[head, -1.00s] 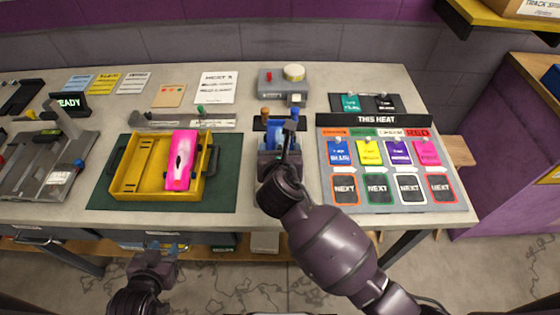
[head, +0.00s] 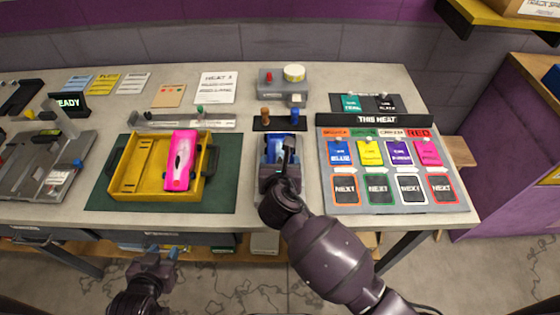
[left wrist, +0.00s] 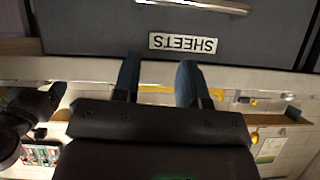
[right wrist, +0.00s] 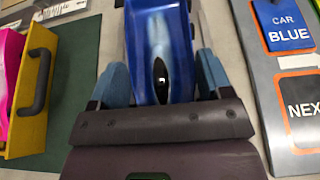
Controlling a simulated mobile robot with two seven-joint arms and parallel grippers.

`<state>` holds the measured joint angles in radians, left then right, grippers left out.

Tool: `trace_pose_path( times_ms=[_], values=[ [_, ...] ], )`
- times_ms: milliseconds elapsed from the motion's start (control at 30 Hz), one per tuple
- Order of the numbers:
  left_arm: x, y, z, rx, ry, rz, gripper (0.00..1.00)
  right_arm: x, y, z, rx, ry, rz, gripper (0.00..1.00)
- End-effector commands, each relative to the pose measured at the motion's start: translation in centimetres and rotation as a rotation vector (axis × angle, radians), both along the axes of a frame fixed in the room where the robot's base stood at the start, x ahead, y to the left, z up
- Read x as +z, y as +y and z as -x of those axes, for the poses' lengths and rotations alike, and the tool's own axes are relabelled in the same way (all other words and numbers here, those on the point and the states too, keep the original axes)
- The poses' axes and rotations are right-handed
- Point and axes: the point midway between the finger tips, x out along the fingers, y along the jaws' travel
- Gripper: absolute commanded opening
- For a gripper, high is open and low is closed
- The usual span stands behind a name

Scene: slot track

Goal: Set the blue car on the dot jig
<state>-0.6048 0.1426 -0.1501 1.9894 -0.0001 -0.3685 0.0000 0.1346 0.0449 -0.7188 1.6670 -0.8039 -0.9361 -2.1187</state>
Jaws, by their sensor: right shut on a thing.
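The blue car (head: 270,150), with a pale stripe and a dark oval canopy, is at the middle of the bench. The right wrist view shows the car (right wrist: 160,35) between the two blue fingertips of my right gripper (right wrist: 160,85), shut on its sides. In the head view my right gripper (head: 285,152) covers part of the car. The grey dot jig (head: 263,183) shows only partly around and below the car; I cannot tell whether the car touches it. My left gripper (left wrist: 158,82) is open and empty, in front of the bench, facing a drawer marked SHEETS.
A yellow tray (head: 126,192) with a pink car (head: 180,172) stands left on a green mat (head: 222,195). Two daubers, brown (head: 265,114) and blue (head: 295,115), stand behind the jig. The heat board (head: 330,206) is close on the right.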

Motion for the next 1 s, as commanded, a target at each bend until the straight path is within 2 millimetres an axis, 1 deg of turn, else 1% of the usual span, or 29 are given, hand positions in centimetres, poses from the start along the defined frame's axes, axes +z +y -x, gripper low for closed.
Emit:
trace_pose_path(
  times_ms=[33, 167, 200, 467, 567, 633, 767, 1000],
  values=[
    [0.0, 0.0, 0.0, 0.0, 0.001, 0.0, 0.39, 0.0, 0.0, 0.0, 0.0, -0.001, 0.001, 0.75],
    [0.0, 0.0, 0.0, 0.0, 0.0, 0.0, 0.39, 0.0, 0.0, 0.0, 0.0, 0.0, 0.0, 0.95],
    [0.0, 0.0, 0.0, 0.0, 0.0, 0.0, 0.39, 0.0, 0.0, 0.0, 0.0, 0.0, 0.0, 0.98],
    [0.0, 0.0, 0.0, 0.0, -0.001, 0.0, 0.39, 0.1, 0.0, 0.0, 0.0, 0.0, 0.0, 0.98],
    [-0.1, 0.0, -0.1, 0.0, -0.002, 0.0, 0.39, 0.6, 0.0, 0.0, -0.001, -0.001, -0.003, 0.98],
    [-0.2, 0.0, -0.2, -0.002, -0.003, 0.0, 0.39, 1.2, 0.0, 0.0, -0.001, -0.002, -0.003, 0.98],
    [0.4, 0.0, -0.3, -0.002, -0.006, 0.0, 0.39, 2.0, 0.0, 2.2, 0.0, 0.0, -0.001, 0.98],
    [1.0, -0.1, -0.5, -0.003, -0.012, -0.001, 0.39, 3.9, 0.0, 6.7, 0.001, 0.0, -0.001, 0.98]
  ],
)
